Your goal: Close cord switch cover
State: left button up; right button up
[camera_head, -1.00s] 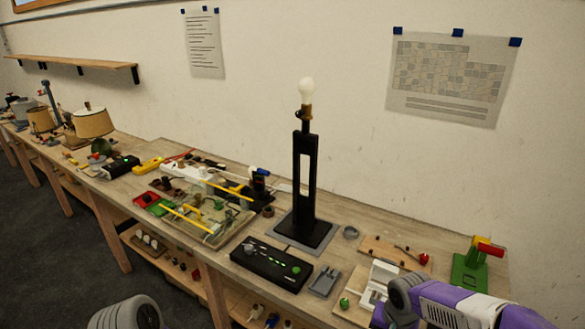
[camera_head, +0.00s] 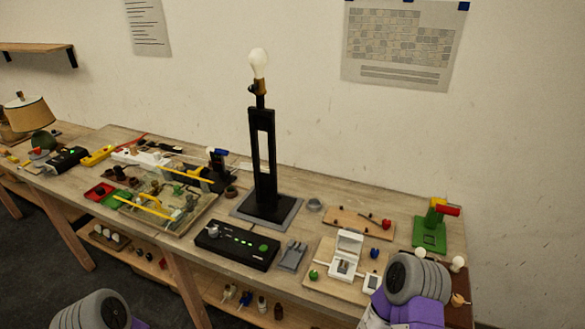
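A white cord switch (camera_head: 343,263) sits on a light wooden board (camera_head: 325,284) near the table's front right. Its cover (camera_head: 349,242) is hinged up, standing open at the back. A small green knob and a blue knob lie either side of it on the board. My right arm (camera_head: 418,279) comes in from the lower right, just right of the switch; its fingers are not visible. My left arm (camera_head: 92,312) shows at the lower left edge, off the table, with its fingers also out of view.
A tall black lamp with a bulb (camera_head: 263,160) stands behind a black control box (camera_head: 236,246). A grey holder (camera_head: 292,256) lies left of the board. A green stand with a red part (camera_head: 430,228) is at the right. A tray of parts (camera_head: 165,208) is at the left.

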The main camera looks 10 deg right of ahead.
aim_at(346, 240)
jog(key=z, duration=1)
jog(key=i, duration=0.35)
jog(key=u, duration=0.75)
